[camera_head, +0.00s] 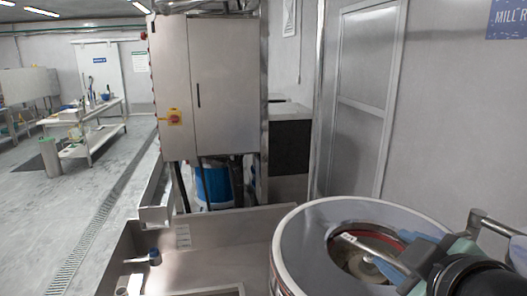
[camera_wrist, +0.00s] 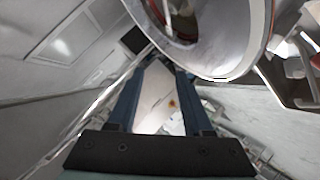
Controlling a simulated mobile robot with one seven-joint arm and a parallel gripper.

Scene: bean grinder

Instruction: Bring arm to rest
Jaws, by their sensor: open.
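My gripper (camera_wrist: 165,78) shows in the wrist view with its two dark blue fingers apart and nothing between them. In the head view, my arm's end is at the lower right, over the right side of the round steel grinder bowl (camera_head: 292,238). The bowl has a wide polished rim and a round opening with a reddish ring inside. My arm hides part of its right side. In the wrist view, the bowl (camera_wrist: 225,62) fills the top right, just beyond the fingers. I cannot tell whether the gripper touches it.
A steel cabinet (camera_head: 222,85) with a red and yellow switch (camera_head: 174,117) stands behind the bowl. A blue and white drum (camera_head: 215,185) sits beneath it. A steel tray surface (camera_head: 200,262) lies left of the bowl. Open floor (camera_head: 40,225) and a workbench (camera_head: 88,118) are farther left.

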